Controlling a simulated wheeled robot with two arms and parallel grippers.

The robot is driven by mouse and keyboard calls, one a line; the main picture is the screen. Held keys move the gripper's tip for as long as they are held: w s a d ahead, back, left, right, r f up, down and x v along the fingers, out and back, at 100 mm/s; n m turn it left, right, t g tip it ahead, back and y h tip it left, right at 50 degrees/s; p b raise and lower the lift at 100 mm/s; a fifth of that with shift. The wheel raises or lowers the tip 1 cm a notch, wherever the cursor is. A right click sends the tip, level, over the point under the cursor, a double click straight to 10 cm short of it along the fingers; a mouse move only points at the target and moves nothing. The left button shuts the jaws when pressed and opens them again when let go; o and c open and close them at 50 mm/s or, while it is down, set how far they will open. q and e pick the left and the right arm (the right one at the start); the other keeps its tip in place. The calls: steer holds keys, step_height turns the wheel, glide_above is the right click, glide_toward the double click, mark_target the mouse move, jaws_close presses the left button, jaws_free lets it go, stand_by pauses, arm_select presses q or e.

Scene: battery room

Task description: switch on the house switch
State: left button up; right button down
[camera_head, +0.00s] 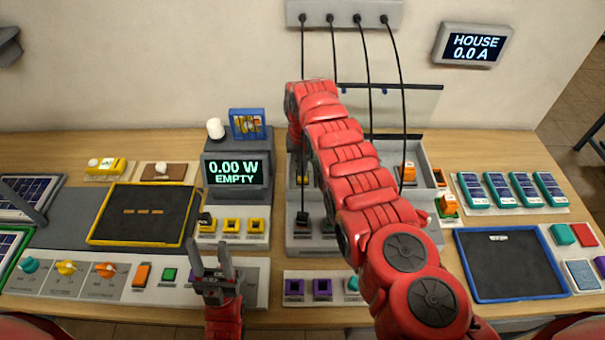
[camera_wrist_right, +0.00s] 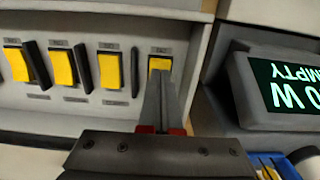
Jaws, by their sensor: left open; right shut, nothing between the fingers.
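In the right wrist view a row of yellow switches sits on a light grey panel, with labels too small to read. My right gripper (camera_wrist_right: 165,105) is shut and empty, its fingertips at the end yellow switch (camera_wrist_right: 160,64), partly covering it; I cannot tell whether they touch. I cannot tell which switch is the house one. In the head view the right gripper is hidden behind my red right arm. The HOUSE display (camera_head: 475,47) on the wall reads 0.0 A. My left gripper (camera_head: 211,253) is open and empty over the front of the bench.
A meter (camera_head: 236,172) reading 0.00 W EMPTY stands beside the switch panel; it also shows in the right wrist view (camera_wrist_right: 285,90). Black cables (camera_head: 370,90) hang from the wall box into the panel. A yellow-rimmed tray (camera_head: 143,240) and a blue-rimmed tray (camera_head: 512,298) lie on the bench.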

steer(key=shift+f+b, duration=0.9)
steer(key=shift+b, duration=0.05)
stand_by(0.5)
step_height(320, 180, up, 5)
steer(key=p, duration=0.4)
steer(key=shift+r+p, duration=0.6)
steer(key=shift+r, duration=0.4)
